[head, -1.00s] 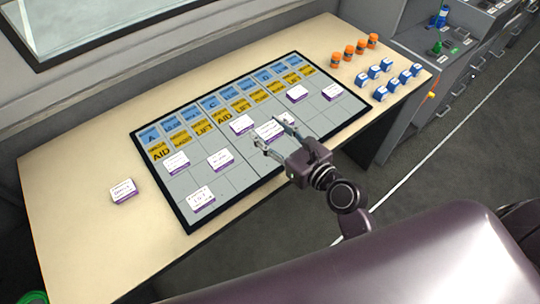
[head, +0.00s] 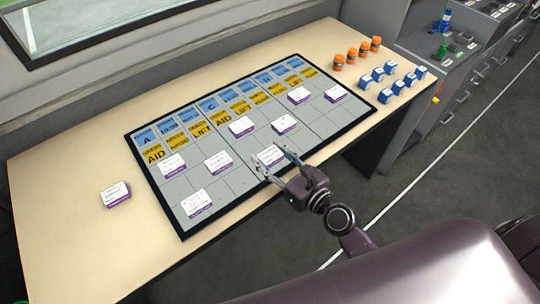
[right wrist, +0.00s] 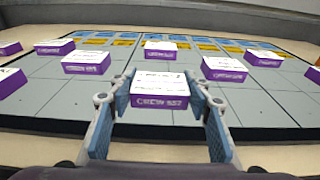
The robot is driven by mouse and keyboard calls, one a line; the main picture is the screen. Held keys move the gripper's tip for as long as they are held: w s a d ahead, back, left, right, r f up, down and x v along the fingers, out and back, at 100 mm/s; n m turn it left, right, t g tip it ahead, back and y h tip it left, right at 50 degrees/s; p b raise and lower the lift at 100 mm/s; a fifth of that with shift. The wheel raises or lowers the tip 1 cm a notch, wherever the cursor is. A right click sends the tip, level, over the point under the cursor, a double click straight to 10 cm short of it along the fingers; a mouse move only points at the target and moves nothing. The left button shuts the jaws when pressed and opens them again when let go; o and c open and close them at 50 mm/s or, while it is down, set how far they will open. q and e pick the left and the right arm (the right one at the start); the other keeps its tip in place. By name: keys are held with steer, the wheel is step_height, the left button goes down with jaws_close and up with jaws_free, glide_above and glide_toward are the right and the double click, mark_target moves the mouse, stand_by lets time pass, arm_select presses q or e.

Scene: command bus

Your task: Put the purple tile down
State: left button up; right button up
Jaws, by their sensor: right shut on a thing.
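The purple tile, white on top with purple sides (head: 269,155), is between the fingers of my right gripper (head: 272,161), over the near middle of the grey board (head: 238,186). In the right wrist view the tile (right wrist: 160,92) shows printed text on its purple front, with a finger of my right gripper (right wrist: 160,100) along each side. The gripper is shut on it. The tile looks level and very low over the board; I cannot tell whether it touches. My left gripper is not in view.
Several other purple tiles stand on the board, one just beyond the held tile (head: 284,124) and one to its left (head: 217,163). Another tile (head: 116,194) lies on the table left of the board. Orange containers (head: 364,47) and blue-and-white blocks (head: 378,74) stand at the right.

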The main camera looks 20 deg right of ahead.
steer(key=shift+f, duration=0.2)
steer(key=o, duration=1.2)
steer(key=shift+c, duration=0.2)
steer(key=shift+r, duration=0.15)
steer(key=shift+s+d, duration=0.1)
steer(key=shift+s, duration=0.05)
steer(key=b+v, duration=0.3)
steer(key=v, duration=0.8)
steer(key=shift+s+b, duration=0.35)
steer(key=shift+r, duration=0.15)
